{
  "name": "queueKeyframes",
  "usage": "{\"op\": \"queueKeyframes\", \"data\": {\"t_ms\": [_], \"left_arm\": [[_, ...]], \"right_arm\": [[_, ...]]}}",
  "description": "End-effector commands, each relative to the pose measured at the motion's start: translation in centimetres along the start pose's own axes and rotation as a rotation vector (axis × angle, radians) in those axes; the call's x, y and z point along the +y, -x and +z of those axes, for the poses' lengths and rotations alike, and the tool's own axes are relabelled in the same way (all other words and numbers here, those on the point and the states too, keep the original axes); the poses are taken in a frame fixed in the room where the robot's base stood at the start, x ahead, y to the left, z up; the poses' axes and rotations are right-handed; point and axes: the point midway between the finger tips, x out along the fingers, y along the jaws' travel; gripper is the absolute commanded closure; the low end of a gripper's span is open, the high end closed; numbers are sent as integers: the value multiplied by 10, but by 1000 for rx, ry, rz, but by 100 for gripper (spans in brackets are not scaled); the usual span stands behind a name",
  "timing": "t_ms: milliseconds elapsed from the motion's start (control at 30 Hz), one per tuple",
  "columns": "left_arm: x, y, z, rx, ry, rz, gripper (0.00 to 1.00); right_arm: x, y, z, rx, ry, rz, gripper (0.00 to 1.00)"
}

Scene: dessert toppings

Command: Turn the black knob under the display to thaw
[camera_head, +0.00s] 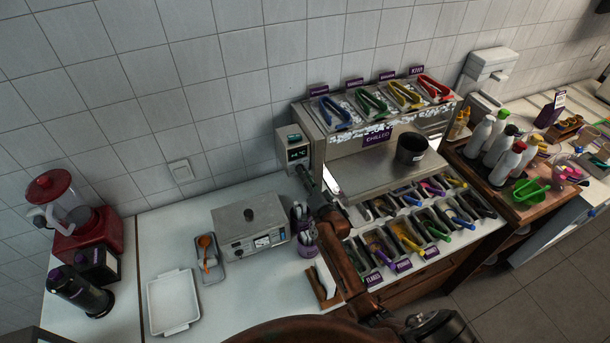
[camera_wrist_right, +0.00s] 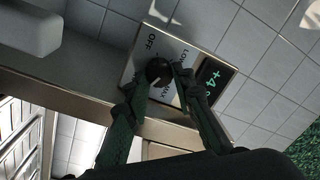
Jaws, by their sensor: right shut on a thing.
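The control box (camera_head: 292,135) with a green-lit display (camera_head: 299,154) stands on the wall side of the chilled topping unit. In the right wrist view its pale panel (camera_wrist_right: 182,52) shows the display (camera_wrist_right: 208,80) and the labels OFF, LO and MAX, the last two partly hidden. The round black knob (camera_wrist_right: 157,69) sits beside the display in that rotated view. My right gripper (camera_wrist_right: 162,82) is shut on the knob, its fingers on either side. In the head view the right gripper (camera_head: 304,175) reaches the box from below and the knob is hidden. My left gripper is not in view.
The topping unit (camera_head: 350,178) stands right of the box, with coloured tongs above and several topping bins below. A dark pot (camera_head: 411,148) sits on its shelf. A grey appliance (camera_head: 250,222) and a utensil cup (camera_head: 303,222) stand close to my right arm.

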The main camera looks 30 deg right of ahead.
Motion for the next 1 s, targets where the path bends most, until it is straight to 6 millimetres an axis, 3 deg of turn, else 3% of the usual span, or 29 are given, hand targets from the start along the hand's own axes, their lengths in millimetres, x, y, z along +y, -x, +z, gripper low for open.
{"op": "queueKeyframes", "data": {"t_ms": [300,833,867,1000], "left_arm": [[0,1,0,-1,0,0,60],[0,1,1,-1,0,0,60],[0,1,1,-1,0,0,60],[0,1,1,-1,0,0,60]], "right_arm": [[1,0,1,8,-119,2,100],[1,0,1,10,-141,2,100],[1,0,1,10,-141,2,76],[1,0,1,10,-140,2,69]]}}
